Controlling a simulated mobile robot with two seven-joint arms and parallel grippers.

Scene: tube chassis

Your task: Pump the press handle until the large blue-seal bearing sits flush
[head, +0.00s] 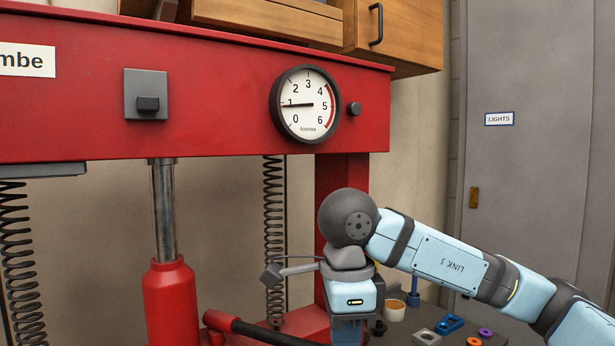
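The red press frame (200,80) fills the left and middle of the head view. Its red jack (170,300) stands below with a steel ram (163,210) reaching up to the crossbeam. The dark press handle (262,331) leaves a red socket at the jack's right and runs off the bottom edge. My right gripper (347,331) points down right of the handle; its fingertips are cut off, so its opening is hidden. My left gripper is out of view. The large blue-seal bearing is not visible.
The pressure gauge (307,104) needle points near 1. Coil springs (274,235) hang beside the ram. Behind my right arm, a dark bench (400,330) holds a tan cup (394,311), a blue part (449,324) and small rings. Wooden cabinets (400,30) hang above.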

